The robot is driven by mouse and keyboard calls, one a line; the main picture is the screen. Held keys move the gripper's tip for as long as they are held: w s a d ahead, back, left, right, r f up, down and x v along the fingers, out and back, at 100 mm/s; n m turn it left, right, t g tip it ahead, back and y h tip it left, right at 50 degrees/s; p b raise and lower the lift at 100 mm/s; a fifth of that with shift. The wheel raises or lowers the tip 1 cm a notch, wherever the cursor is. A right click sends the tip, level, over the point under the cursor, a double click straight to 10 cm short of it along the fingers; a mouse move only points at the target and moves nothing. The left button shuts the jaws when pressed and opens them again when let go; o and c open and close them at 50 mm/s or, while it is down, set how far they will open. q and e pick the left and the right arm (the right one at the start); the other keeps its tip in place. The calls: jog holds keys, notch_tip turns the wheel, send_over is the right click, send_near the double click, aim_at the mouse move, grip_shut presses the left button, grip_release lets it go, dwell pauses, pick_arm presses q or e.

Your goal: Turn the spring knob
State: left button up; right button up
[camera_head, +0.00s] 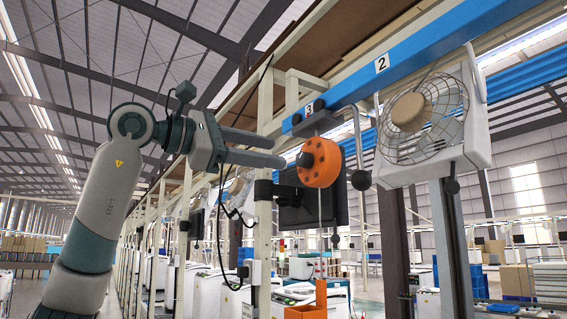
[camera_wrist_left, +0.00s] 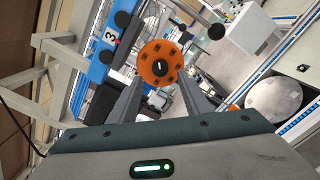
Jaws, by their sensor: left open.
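The spring knob is an orange round disc (camera_head: 319,162) with dark holes around its face and a hub at its centre, hanging below the blue rail near the number 3 label. In the left wrist view the orange disc (camera_wrist_left: 160,63) appears face-on, just beyond and between the fingertips. My left gripper (camera_head: 273,149) comes in from the left with its two fingers apart, pointing at the knob. One fingertip is close to the hub; I cannot tell whether they touch. My left gripper also shows in the left wrist view (camera_wrist_left: 160,92), empty between its fingers. My right gripper is not in view.
A blue rail (camera_head: 430,45) runs above the knob. A lever with a black ball (camera_head: 361,180) hangs just right of it, and a caged fan (camera_head: 425,115) stands farther right. A dark monitor-like panel (camera_head: 295,205) is behind and below. An orange block (camera_head: 306,312) is below.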

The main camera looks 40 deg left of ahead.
pick_arm(q)
jog(key=b+v, duration=0.2)
jog(key=v, duration=0.8)
jog(key=shift+s+b, duration=0.3)
jog(key=shift+s, duration=0.1)
jog(key=shift+a, duration=0.1)
